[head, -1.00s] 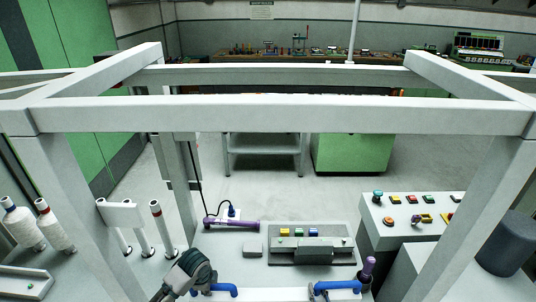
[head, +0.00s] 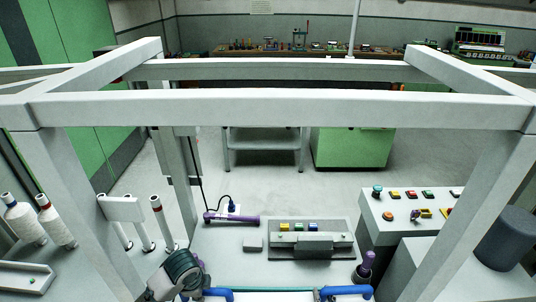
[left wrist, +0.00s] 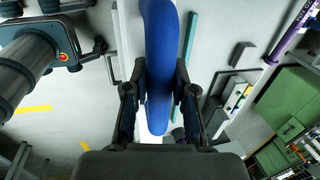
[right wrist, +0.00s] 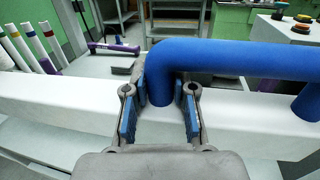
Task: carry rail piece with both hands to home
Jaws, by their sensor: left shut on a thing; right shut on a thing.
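The rail piece (head: 270,296) is a pale bar with a teal edge along the bottom of the head view, partly cut off. It has two blue handles, the left handle (head: 215,294) and the right handle (head: 345,292). My left gripper (left wrist: 157,90) is shut on one blue handle in the left wrist view. My right gripper (right wrist: 160,90) is shut on the left leg of the other handle in the right wrist view. In the head view both fingertip pairs are hardly visible at the bottom edge. No home place can be made out.
A pale frame (head: 270,108) crosses overhead, with posts on both sides. Thread cones (head: 22,220) are at left, a button box (head: 410,222) at right.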

